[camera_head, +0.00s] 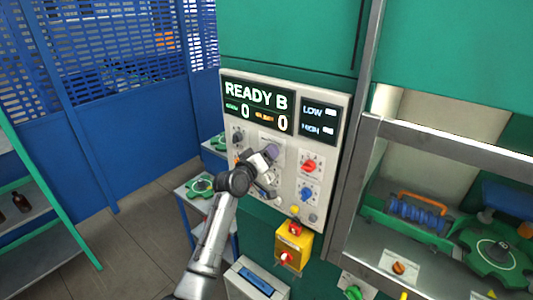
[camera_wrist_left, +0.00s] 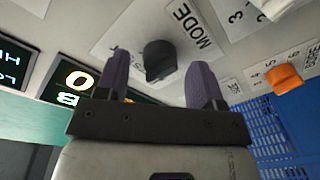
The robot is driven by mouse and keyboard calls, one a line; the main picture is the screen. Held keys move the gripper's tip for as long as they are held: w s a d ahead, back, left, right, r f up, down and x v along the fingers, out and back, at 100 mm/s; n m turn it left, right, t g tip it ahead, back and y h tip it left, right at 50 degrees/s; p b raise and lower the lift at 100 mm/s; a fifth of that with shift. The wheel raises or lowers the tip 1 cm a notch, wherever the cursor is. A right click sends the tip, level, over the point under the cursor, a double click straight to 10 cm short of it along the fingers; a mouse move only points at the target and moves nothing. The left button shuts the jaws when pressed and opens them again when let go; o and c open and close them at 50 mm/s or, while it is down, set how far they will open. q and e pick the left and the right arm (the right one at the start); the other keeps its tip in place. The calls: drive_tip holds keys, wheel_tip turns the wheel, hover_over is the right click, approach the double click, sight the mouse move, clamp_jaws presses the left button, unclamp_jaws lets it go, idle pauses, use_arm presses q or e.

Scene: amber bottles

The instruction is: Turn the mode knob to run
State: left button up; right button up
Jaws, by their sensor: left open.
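The black mode knob (camera_wrist_left: 160,60) sits on the panel beside a "MODE" label in the left wrist view. My left gripper (camera_head: 271,152) is at the control panel (camera_head: 328,150) in the head view and covers the knob there. In the left wrist view, its two purple fingers are open, one on each side of the knob, with visible gaps. Whether the fingertips reach past the knob's face is unclear. The knob's pointer position cannot be read. The display (camera_head: 258,104) reads "READY B" with two zeros. My right gripper is not in view.
A red knob (camera_head: 309,166) and a blue knob (camera_head: 306,194) sit right of my gripper. An orange knob (camera_wrist_left: 285,78) shows in the left wrist view. A yellow box (camera_head: 293,246) with red buttons projects below the panel. A shelf with parts stands at right.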

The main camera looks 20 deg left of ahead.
use_arm(q)
drive_tip(key=shift+w+d, duration=0.1)
drive_tip(key=shift+w, duration=0.3)
drive_tip(key=shift+c, duration=0.3)
drive_tip(key=c, duration=0.9)
drive_tip(key=shift+o, duration=0.2)
